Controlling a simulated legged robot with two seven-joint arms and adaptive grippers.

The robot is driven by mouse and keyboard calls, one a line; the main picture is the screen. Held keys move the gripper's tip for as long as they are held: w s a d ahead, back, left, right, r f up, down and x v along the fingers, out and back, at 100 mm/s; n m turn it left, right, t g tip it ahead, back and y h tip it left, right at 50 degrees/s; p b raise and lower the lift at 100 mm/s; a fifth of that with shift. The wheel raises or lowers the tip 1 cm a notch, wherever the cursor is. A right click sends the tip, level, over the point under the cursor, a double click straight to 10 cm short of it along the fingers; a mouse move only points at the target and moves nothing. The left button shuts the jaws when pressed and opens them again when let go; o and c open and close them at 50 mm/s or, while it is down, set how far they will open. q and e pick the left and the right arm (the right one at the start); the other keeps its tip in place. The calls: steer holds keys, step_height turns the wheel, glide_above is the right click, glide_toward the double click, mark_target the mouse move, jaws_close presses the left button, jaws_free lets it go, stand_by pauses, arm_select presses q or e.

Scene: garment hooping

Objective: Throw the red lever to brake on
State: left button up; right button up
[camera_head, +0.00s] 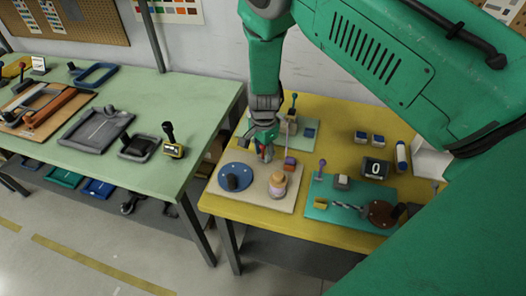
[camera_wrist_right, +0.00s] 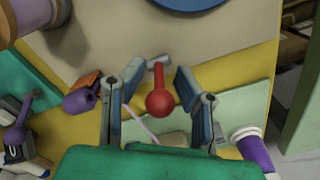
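The red lever shows in the right wrist view as a round red knob (camera_wrist_right: 159,103) on a short stem with a grey piece at its far end. My right gripper (camera_wrist_right: 159,76) is open, with one finger on each side of the knob and visible gaps between. In the head view my right gripper (camera_head: 265,152) points down over the back of the beige board (camera_head: 258,200) on the yellow table. There the gripper largely hides the lever. My left gripper is not in view.
A purple-knobbed part (camera_wrist_right: 80,102) stands close to the left finger in the wrist view. The beige board bears a blue disc (camera_head: 236,177) and a pinkish cylinder (camera_head: 277,185). A teal board (camera_head: 337,185) with several controls lies to the right. A green table (camera_head: 190,97) stands left.

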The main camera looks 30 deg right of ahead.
steer(key=shift+a+r, duration=0.1)
jaws_close()
steer(key=shift+w+d+g+y+b, duration=0.25)
steer(key=shift+g+y+b, duration=0.25)
steer(key=shift+y, duration=0.1)
steer(key=shift+w+d+f+g+y+b, duration=0.15)
steer(key=shift+f+g+y+b, duration=0.1)
steer(key=shift+g+y+b, duration=0.25)
steer(key=shift+r+y, duration=0.1)
steer(key=shift+y, duration=0.3)
steer(key=shift+r, duration=0.1)
